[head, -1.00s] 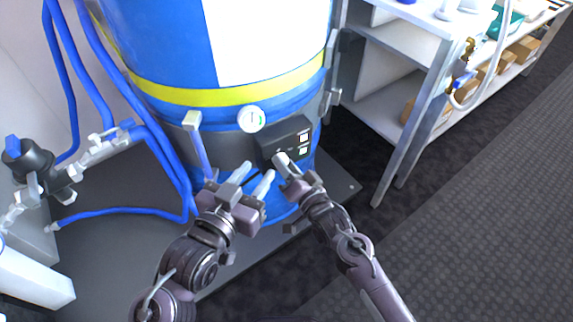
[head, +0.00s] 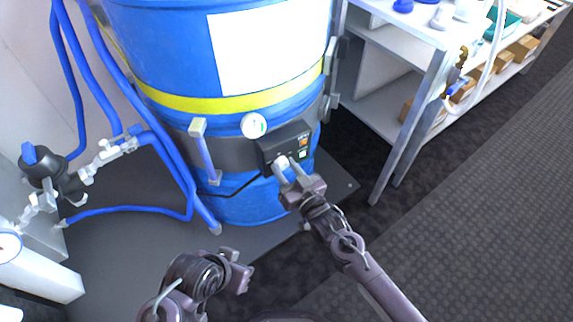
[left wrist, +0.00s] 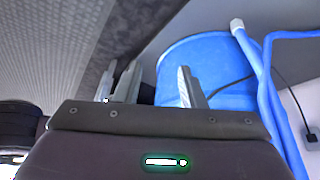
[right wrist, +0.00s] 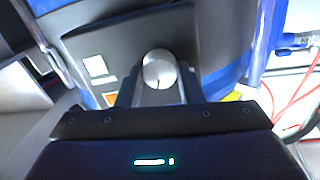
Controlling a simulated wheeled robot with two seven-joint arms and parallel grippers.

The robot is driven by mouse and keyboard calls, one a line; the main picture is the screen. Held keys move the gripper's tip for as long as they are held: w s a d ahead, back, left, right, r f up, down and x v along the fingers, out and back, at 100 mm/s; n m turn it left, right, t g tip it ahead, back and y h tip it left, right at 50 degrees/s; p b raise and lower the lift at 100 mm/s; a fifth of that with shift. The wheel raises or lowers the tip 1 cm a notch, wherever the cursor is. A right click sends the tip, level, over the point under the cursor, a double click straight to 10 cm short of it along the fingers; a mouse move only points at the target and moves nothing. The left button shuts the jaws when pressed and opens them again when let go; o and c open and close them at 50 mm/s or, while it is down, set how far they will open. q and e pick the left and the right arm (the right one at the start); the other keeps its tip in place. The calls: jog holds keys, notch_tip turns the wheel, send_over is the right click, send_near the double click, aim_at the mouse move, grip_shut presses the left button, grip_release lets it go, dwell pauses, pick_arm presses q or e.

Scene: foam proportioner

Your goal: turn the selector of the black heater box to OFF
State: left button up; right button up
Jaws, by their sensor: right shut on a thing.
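The black heater box (head: 270,150) sits on the grey band around the blue drum. It has two small label squares on its face, one orange and one pale. The round silver selector (right wrist: 158,70) shows in the right wrist view between the fingers of my right gripper (head: 287,168), which is shut on it. A thin dark mark shows on the selector; I cannot read its setting. My left gripper (left wrist: 158,88) is open and empty, low in front of the drum, apart from the box; it also shows in the head view (head: 240,268).
The blue drum (head: 170,50) has a yellow stripe, a dial gauge (head: 254,125) and a pale-ended blue handle (head: 204,150) left of the box. Blue hoses and a valve (head: 48,168) are at left. A shelf rack (head: 410,110) stands at right. The floor in front is clear.

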pick_arm(q)
jog(key=shift+s+a+r+g+y+p, duration=0.1)
jog(key=shift+s+a+g+y+p, duration=0.15)
jog(key=shift+a, duration=0.2)
jog(key=shift+s+a+r+g+y+p, duration=0.1)
jog(key=shift+a+g+p, duration=0.15)
jog(key=shift+a+p, duration=0.15)
pick_arm(e)
jog(key=shift+n, duration=1.9)
pick_arm(q)
jog(key=shift+a, duration=0.1)
pick_arm(e)
jog(key=o, duration=1)
jog(key=shift+c, duration=0.2)
pick_arm(q)
jog(key=shift+s+a+r+n+g+y+p, duration=0.15)
jog(key=shift+s+a+n+g+p, duration=0.1)
jog(key=shift+a+p, duration=0.2)
jog(key=shift+s+a+r+n+g+y+p, duration=0.1)
jog(key=shift+s+a+n+g+p, duration=0.05)
jog(key=shift+a+g+p, duration=0.2)
pick_arm(e)
jog(key=v, duration=0.7)
jog(key=shift+s+d, duration=0.15)
jog(key=shift+s, duration=0.2)
